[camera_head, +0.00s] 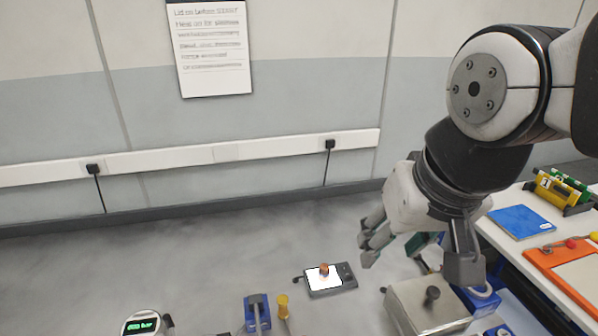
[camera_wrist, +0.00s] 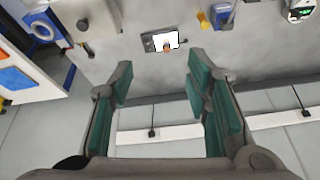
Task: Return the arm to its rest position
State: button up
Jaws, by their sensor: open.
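My arm comes in from the upper right of the head view, with my gripper (camera_head: 418,256) at its lower end. The gripper is open, its fingers spread wide, and I see nothing between them. In the wrist view my gripper (camera_wrist: 158,80) shows two green-padded fingers well apart, with floor and wall visible between them. In the head view the gripper is in front of the white table (camera_head: 500,238) and above a grey metal box (camera_head: 408,300) in the picture. I cannot tell its exact height above them.
A blue folder (camera_head: 522,222) and an orange tray (camera_head: 545,258) lie on the table at the right. A small device with a lit white top (camera_head: 318,283), a blue tool (camera_head: 257,313) and a round green-display device (camera_head: 142,324) stand lower down. A notice (camera_head: 209,48) hangs on the wall.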

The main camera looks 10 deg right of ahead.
jog(key=shift+s+n, duration=1)
jog(key=shift+s, duration=0.25)
jog(key=shift+d, duration=0.15)
